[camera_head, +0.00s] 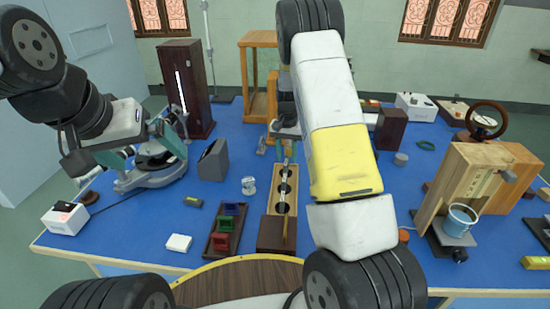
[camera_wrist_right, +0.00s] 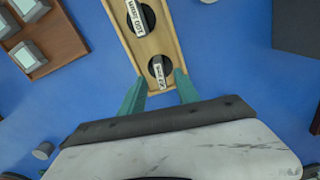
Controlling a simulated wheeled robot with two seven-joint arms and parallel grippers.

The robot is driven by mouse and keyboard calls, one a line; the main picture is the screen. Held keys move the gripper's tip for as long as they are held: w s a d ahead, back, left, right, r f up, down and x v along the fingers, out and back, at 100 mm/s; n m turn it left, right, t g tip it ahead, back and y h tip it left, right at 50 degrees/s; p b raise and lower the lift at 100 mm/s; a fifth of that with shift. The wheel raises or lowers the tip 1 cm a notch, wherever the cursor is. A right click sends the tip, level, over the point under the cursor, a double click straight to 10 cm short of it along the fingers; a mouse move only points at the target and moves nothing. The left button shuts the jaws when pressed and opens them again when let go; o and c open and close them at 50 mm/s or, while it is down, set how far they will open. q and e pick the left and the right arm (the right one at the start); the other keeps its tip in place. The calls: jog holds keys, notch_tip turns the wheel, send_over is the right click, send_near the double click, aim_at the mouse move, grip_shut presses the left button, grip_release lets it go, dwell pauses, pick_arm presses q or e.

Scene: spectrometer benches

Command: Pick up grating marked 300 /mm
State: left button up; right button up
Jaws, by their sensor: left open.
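A light wooden rack (camera_head: 271,205) with round dark wells lies on the blue bench; it also shows in the right wrist view (camera_wrist_right: 172,50). In that view one labelled grating (camera_wrist_right: 137,18) stands in the upper well. Another small labelled grating (camera_wrist_right: 158,72) stands in the lower well. I cannot read a 300 /mm marking with certainty on either. My right gripper (camera_wrist_right: 161,78) is open, its teal fingers spread either side of the rack's lower end, apart from the grating. My left gripper (camera_head: 150,146) is open and empty above the spectrometer (camera_head: 155,178).
A dark tray (camera_head: 209,250) with red, green and blue holders lies left of the rack. A grey wedge block (camera_head: 213,160) and a small metal can (camera_head: 248,186) stand nearby. A wooden stand (camera_head: 455,190) with a bucket (camera_head: 460,221) is at right. My right arm hides part of the bench.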

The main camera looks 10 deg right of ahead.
aim_at(286, 162)
notch_tip(286, 162, down, 5)
jog(key=shift+r, duration=0.15)
jog(key=shift+c, duration=0.5)
grip_shut()
